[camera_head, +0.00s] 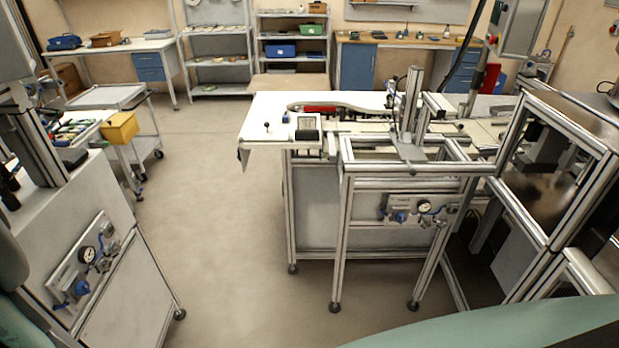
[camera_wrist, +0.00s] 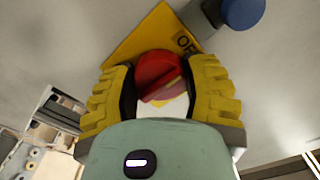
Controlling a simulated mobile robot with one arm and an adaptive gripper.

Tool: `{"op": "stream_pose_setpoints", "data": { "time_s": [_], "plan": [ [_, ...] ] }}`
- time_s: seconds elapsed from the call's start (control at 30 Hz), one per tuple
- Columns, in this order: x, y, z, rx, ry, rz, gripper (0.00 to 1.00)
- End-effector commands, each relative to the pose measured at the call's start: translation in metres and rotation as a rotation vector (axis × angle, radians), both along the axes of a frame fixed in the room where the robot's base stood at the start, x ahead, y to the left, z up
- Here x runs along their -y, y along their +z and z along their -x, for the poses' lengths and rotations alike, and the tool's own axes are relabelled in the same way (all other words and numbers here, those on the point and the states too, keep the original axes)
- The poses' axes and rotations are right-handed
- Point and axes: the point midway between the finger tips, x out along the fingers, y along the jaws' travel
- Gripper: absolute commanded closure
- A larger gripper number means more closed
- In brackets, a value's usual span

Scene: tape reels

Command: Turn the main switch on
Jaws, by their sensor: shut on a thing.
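The main switch (camera_wrist: 155,68) shows in the wrist view as a red rotary knob in front of a yellow plate (camera_wrist: 135,37). Part of a dark label, "OF", can be read at the plate's right corner. My gripper (camera_wrist: 162,82) has its two yellow ribbed fingers on either side of the red knob, shut on it. The fingers and my palm hide the knob's sides and lower part, so its exact angle is hard to tell. My gripper does not show in the head view, and I cannot make out this switch there for certain.
A blue round part (camera_wrist: 242,12) sits close beside the plate at upper right in the wrist view. In the head view, a framed machine bench (camera_head: 315,165) stands in the middle and a metal-framed enclosure (camera_head: 560,150) at right. Open floor (camera_head: 215,200) lies at centre left.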

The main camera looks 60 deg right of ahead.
Motion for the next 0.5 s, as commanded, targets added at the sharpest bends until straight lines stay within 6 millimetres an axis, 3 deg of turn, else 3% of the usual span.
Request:
{"op": "stream_pose_setpoints", "data": {
  "time_s": [0.2, 0.5],
  "plan": [
    [-0.0001, 0.0001, 0.0000, 0.000, 0.000, 0.000, 0.87],
    [0.0008, -0.0006, -0.0004, -0.021, -0.004, -0.031, 0.88]
  ]
}}
